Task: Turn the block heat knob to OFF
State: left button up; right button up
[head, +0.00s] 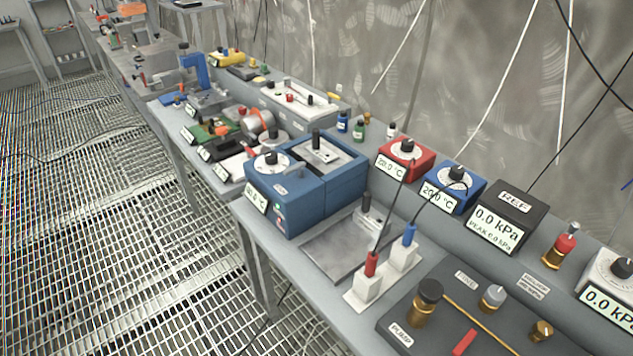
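A blue block-heater-like unit (305,205) stands on the bench near the middle of the head view. On its top left is a round white dial with a black knob (271,158). The knob's pointing direction and the dial's marks are too small to read. A lit display (257,197) is on its front left face, its digits unclear. A pale metal block (322,152) with a dark upright piece is set in its top right. Neither of my grippers is in view, and nothing touches the knob.
Right of it stand a red box (401,165) and a blue box (445,195), both with dials and temperature displays. Probes with cables stand in white blocks (367,285) in front. A black REF box (505,220) is farther right. The grating floor (130,250) left of the bench is open.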

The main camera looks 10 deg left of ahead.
aim_at(271, 157)
jog(key=j+z, duration=0.75)
